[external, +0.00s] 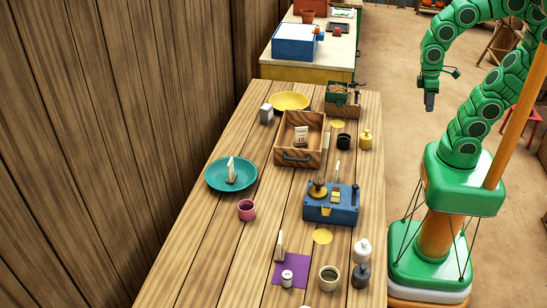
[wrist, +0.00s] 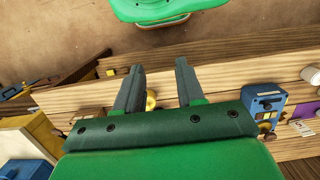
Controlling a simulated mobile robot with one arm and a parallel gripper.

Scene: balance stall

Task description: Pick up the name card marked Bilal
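Three pale cards stand on the wooden table (external: 200,268) in the external view. One card (external: 231,170) is on the teal plate, one card (external: 279,246) is on the purple mat, and one card (external: 301,136) stands in the wooden box with small dark writing. I cannot read Bilal on any of them. My gripper (external: 430,101) is in the air right of the table, apart from all the cards. In the wrist view my gripper (wrist: 160,68) has its two fingers spread with nothing between them.
The teal plate (external: 221,187), pink cup (external: 246,209), wooden box (external: 288,154), blue device (external: 345,209), purple mat (external: 282,275), dark cup (external: 328,278) and bottles (external: 361,273) crowd the table. A wooden wall (external: 120,100) stands to its left. Open floor lies right.

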